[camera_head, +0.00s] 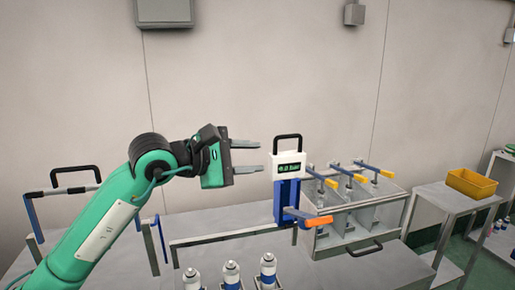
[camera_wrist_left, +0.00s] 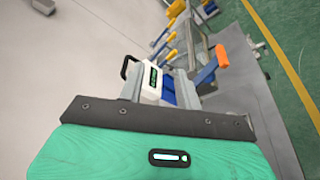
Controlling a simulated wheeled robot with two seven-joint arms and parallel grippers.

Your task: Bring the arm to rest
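My left arm comes in from the left. Its gripper (camera_head: 260,157) is raised above the table and points right. Its two grey fingers are apart with nothing between them, so it is open and empty. The fingertips end a little left of the white and blue crimping device (camera_head: 288,167), apart from it in the picture. In the left wrist view my green gripper body fills the bottom, and the device (camera_wrist_left: 151,80) with its orange lever handle (camera_wrist_left: 222,55) shows beyond it. My right gripper is not in view.
A grey metal box (camera_head: 350,246) with several blue, yellow-tipped levers is right of the device. A yellow bin (camera_head: 471,183) sits on a side table. A black-handled frame (camera_head: 76,169) stands at left. The air around the gripper looks clear.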

